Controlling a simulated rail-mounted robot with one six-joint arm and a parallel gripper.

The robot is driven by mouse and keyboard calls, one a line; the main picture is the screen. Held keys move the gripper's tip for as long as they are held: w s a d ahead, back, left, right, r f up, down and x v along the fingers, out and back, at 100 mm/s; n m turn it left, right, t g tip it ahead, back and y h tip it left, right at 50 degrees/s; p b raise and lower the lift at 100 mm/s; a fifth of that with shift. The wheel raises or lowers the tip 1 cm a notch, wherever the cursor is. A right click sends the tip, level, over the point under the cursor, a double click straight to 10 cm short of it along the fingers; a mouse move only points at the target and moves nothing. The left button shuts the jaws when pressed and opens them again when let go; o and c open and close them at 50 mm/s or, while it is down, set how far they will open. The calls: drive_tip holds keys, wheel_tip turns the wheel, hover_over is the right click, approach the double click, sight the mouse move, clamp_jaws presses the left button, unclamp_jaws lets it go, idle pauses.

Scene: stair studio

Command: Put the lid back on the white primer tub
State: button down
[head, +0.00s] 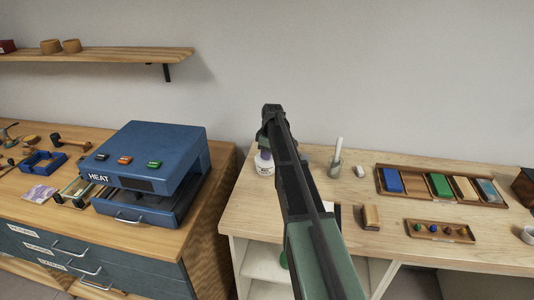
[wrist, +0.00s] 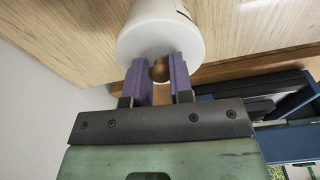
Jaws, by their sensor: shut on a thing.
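The white primer tub (head: 264,166) stands on the pale wooden bench near its left back, partly hidden by my arm in the head view. In the wrist view, the white tub (wrist: 158,22) is close in front of my fingers, with a bit of dark label at its upper right. My gripper (wrist: 160,72) has its purple fingers shut on a small brown knob (wrist: 160,69) at the white top face. This looks like the lid's knob. The lid's edge is not distinct from the tub, so I cannot tell whether there is a gap.
A blue heat press (head: 150,165) stands on the left bench, across a narrow gap. A grey cup with a white stick (head: 336,168), a small white piece (head: 359,171) and a wooden block (head: 371,217) are right of my arm. Trays of coloured pieces (head: 440,186) lie farther right.

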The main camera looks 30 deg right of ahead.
drive_tip(key=c, duration=0.9)
unclamp_jaws()
drive_tip(key=shift+o, duration=0.4)
drive_tip(key=o, duration=0.4)
drive_tip(key=shift+r, duration=0.1)
wheel_tip(320, 180, up, 7)
drive_tip(key=p, duration=0.7)
clamp_jaws()
